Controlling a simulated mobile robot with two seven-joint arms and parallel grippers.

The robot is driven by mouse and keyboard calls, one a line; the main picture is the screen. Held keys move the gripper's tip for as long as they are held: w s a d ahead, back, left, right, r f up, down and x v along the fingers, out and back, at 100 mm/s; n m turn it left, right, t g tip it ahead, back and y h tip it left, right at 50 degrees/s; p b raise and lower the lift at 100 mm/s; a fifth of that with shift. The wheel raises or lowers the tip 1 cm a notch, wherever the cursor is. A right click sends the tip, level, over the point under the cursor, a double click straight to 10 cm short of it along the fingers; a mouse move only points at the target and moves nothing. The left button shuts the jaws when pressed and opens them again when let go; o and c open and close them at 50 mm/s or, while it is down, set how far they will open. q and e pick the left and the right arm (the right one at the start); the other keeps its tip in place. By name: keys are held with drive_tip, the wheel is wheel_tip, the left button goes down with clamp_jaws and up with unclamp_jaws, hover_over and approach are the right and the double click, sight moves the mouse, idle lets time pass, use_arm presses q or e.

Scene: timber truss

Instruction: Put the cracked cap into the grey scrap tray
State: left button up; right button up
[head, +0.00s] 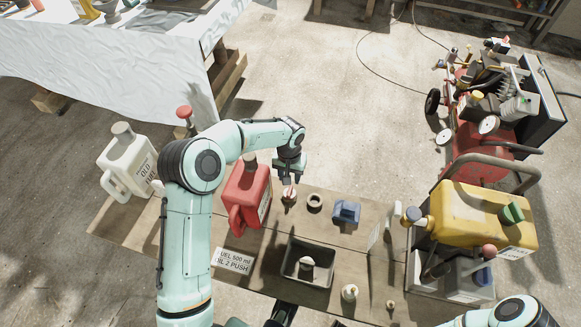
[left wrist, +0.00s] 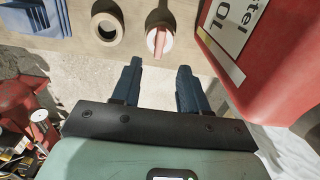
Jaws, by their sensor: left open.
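A small red and white cap (head: 289,194) stands on the wooden bench top, right of the red can; it also shows in the left wrist view (left wrist: 160,41). I cannot make out a crack on it. My left gripper (head: 290,179) is open and empty just above and behind this cap. In the left wrist view its two fingers (left wrist: 158,66) are apart, with the cap beyond their tips, not between them. A dark grey tray (head: 286,270) sits nearer on the bench, with a pale object (head: 307,262) in it.
A red can (head: 246,190) stands close left of the gripper. A ring (head: 315,201) and blue block (head: 347,212) lie right of the cap. A white bottle (head: 349,293) is right of the tray. A yellow can (head: 470,215) stands at the bench's right.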

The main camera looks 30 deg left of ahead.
sight(290, 188)
use_arm(q)
wheel_tip(290, 188, down, 8)
drive_tip(key=shift+w+r+b, duration=0.1)
drive_tip(key=shift+b, duration=0.25)
clamp_jaws()
drive_tip(key=shift+r+p, duration=0.3)
drive_tip(key=shift+r, duration=0.35)
idle(3.6)
drive_tip(key=shift+r+p, duration=1.05)
drive_tip(key=shift+r, duration=0.85)
